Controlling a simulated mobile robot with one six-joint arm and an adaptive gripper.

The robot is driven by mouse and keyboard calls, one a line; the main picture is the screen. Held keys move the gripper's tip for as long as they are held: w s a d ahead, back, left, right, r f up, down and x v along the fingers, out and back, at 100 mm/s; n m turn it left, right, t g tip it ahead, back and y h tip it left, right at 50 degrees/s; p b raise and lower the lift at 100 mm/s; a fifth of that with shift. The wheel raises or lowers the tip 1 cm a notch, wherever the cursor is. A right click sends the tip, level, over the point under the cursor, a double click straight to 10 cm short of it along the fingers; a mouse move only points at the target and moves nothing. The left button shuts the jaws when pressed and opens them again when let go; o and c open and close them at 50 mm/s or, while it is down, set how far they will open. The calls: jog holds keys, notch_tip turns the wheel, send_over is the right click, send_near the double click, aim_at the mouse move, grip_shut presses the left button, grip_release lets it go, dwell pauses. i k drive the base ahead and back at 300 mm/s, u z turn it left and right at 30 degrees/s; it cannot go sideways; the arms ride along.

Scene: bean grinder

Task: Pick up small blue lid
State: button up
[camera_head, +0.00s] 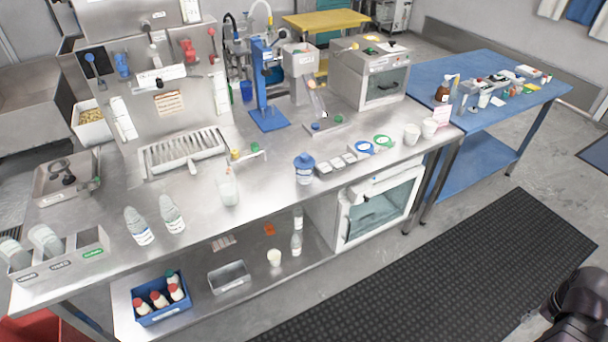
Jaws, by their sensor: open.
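A jar (304,176) with a blue lid (303,159) stands upright near the front edge of the steel bench, right of its middle. A flat blue ring-shaped lid (365,147) lies on the bench to its right, beside a similar green one (383,141). A very small blue round piece (316,126) sits on a low plate behind the jar. I cannot tell which of these blue pieces is the small blue lid. A dark part of my arm shows at the bottom right corner, far from them. My gripper's fingers are not visible.
The steel bench (100,220) holds bottles (140,228), a beaker (228,187), a blue stand (263,95), small containers (337,163) and white cups (412,134). A white oven (380,208) stands under its right end. The black floor mat (440,270) in front is clear.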

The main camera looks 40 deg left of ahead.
aim_at(304, 162)
jog(key=k, duration=1.5)
jog(key=u, duration=1.25)
jog(key=i, duration=1.05)
